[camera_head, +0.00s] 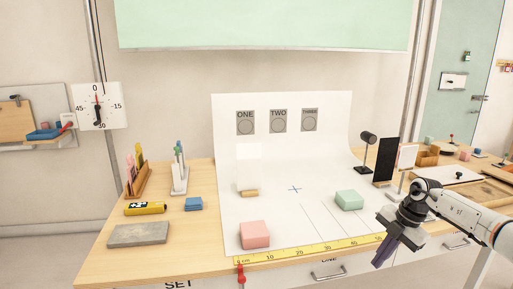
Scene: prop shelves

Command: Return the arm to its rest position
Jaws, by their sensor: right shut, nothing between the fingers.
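My right arm comes in from the right edge. Its gripper (383,253) hangs down at the front right of the table, over the front edge by the right end of the yellow ruler. Its fingers are shut with nothing between them, and it appears apart from the blocks. My left gripper is not in view.
On the white sheet (290,220) are a pink block (255,235), a green block (349,200) and a yellow ruler (310,249). A grey slab (139,235), a blue block (194,204) and pen holders stand left. A lamp (368,139) and black panel (386,160) stand right.

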